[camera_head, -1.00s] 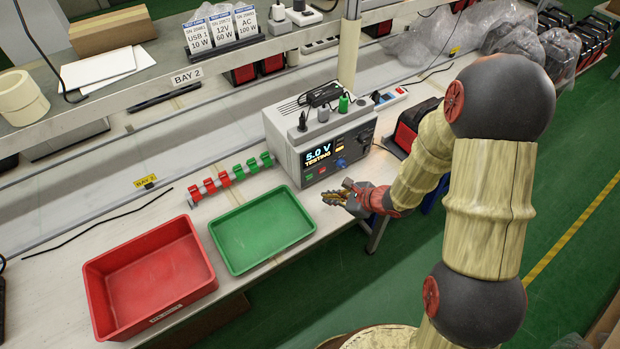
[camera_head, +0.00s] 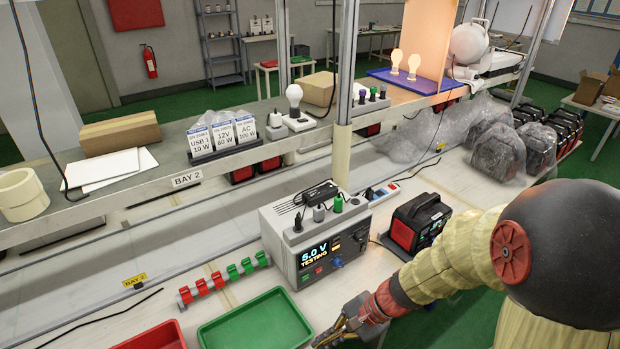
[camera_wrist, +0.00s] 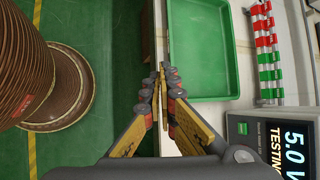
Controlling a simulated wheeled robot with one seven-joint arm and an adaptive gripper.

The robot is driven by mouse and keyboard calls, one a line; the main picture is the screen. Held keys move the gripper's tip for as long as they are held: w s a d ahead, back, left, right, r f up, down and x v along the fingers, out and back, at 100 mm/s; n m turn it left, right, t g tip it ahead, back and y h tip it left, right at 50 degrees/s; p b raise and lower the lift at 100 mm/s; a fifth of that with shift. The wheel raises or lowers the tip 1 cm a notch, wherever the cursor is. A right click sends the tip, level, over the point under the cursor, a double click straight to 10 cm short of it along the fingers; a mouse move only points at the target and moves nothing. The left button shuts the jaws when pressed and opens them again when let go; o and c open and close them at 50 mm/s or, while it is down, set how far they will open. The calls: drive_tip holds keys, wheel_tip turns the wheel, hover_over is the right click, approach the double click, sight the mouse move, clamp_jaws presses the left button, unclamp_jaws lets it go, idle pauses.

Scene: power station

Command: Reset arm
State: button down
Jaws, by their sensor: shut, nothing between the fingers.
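My gripper (camera_head: 338,336) is at the bottom of the head view, in front of the grey test unit (camera_head: 318,245) and right of the green tray (camera_head: 258,322). In the wrist view my gripper (camera_wrist: 160,82) is shut and empty, its fingertips together near the bench's front edge. The green tray also shows there (camera_wrist: 205,50), to the right of the fingers. The test unit also shows at the lower right (camera_wrist: 285,140), its display reading 5.0 V TESTING. My arm reaches in from the right in the head view.
A red tray (camera_head: 155,338) stands left of the green one. A row of red and green clips (camera_head: 222,280) lies behind them. A black and red device (camera_head: 418,222) stands right of the test unit. A shelf (camera_head: 110,195) runs above the bench. Wrapped packs (camera_head: 498,148) stand farther right.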

drive_tip(key=s+d+r+n+t+h, duration=0.3)
drive_tip(key=d+r, duration=0.4)
drive_tip(key=r, duration=0.4)
drive_tip(key=s+d+r+n+t+h, duration=0.3)
drive_tip(key=s+d+r+n, duration=0.4)
drive_tip(key=r, duration=0.5)
drive_tip(key=shift+d+r+h, duration=0.15)
drive_tip(key=shift+d+h, duration=0.55)
drive_tip(key=shift+h, duration=0.2)
